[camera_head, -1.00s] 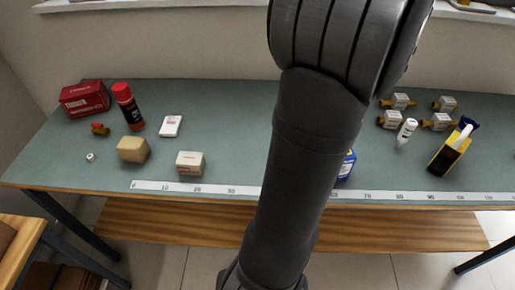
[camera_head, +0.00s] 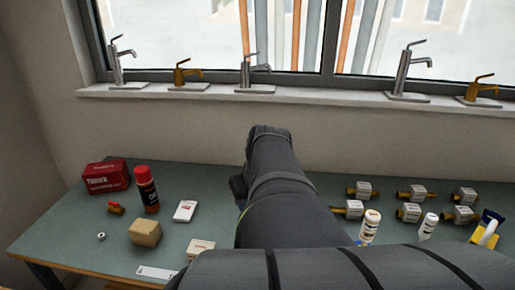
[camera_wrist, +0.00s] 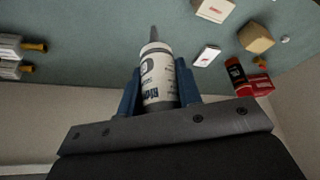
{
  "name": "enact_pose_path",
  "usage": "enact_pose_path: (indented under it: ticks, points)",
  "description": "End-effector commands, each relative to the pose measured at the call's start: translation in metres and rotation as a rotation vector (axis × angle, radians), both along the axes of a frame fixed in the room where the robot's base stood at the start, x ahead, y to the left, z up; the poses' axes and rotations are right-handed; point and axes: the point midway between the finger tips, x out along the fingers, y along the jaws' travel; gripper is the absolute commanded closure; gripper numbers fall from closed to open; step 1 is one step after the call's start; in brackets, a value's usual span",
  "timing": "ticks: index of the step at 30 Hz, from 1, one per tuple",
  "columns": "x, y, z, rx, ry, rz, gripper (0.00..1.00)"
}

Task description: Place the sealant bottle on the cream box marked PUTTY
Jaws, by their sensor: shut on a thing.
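A white bottle with dark lettering and a grey nozzle, which I take for the sealant bottle (camera_wrist: 158,72), is between the blue fingers of my gripper (camera_wrist: 158,88) in the wrist view. The fingers are shut on its sides, and the nozzle points away from the palm. In the head view my arm hides the fingers and this bottle. The cream box (camera_head: 201,247) stands near the table's front edge, left of my arm and partly cut by it. It seems to show at the top of the wrist view (camera_wrist: 214,9), apart from the bottle. Its lettering is too small to read.
A tan block (camera_head: 145,232), a white card box (camera_head: 185,211), a red-capped can (camera_head: 146,188) and a red box (camera_head: 106,176) stand left. Two white bottles (camera_head: 370,226) (camera_head: 428,227) and several brass valves (camera_head: 410,212) are right. Taps line the sill behind.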

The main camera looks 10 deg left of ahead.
Motion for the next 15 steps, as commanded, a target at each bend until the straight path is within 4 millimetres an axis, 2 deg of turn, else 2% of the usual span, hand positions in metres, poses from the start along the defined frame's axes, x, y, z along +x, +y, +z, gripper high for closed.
enact_pose_path:
  ticks: [5,15]
  points:
    - [-0.005,0.016,-0.008,-0.001,0.002,0.024,0.93]
    - [-0.002,0.075,-0.044,-0.002,0.002,0.025,0.93]
